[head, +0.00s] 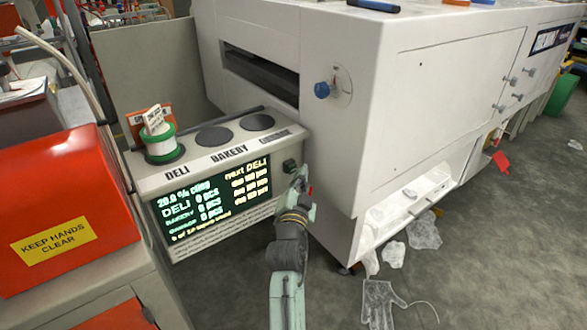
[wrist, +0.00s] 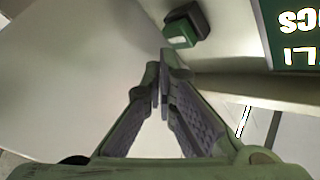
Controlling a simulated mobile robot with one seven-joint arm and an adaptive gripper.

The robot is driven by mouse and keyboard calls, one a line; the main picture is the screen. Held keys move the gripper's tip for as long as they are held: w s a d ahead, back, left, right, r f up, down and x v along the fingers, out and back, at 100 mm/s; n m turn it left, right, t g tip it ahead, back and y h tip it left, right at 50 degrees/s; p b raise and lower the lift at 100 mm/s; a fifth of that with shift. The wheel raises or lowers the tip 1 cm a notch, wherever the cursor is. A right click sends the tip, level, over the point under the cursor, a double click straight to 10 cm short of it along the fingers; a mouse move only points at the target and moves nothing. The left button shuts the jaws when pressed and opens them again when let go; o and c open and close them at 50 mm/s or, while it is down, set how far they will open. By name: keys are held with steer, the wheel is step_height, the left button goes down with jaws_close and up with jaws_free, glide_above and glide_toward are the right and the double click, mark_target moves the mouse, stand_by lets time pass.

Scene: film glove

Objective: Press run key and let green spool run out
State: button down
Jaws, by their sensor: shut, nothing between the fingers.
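The green-rimmed spool (head: 161,143) with white film stands upright on the round pad at the left of the counting unit, over the word DELI. A green key (head: 290,166) in a dark housing sits at the right end of the unit's front; I take it to be the run key. It also shows in the wrist view (wrist: 180,33), just beyond my fingertips. My gripper (head: 301,176) is shut and empty, close to the key. In the wrist view its tips (wrist: 163,78) seem apart from the key, but the exact gap is unclear.
The unit's display (head: 215,205) reads 0 pcs for DELI. Two dark pads (head: 213,136) are empty. A large white machine (head: 370,100) stands close to the right of my gripper. An orange-red cover (head: 60,205) is at left. Clear film scraps and a glove (head: 382,303) lie on the floor.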

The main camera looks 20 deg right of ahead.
steer(key=s+p, duration=0.1)
steer(key=s+d+p, duration=0.1)
steer(key=s, duration=0.1)
steer(key=s+p, duration=0.1)
steer(key=shift+s+d, duration=0.4)
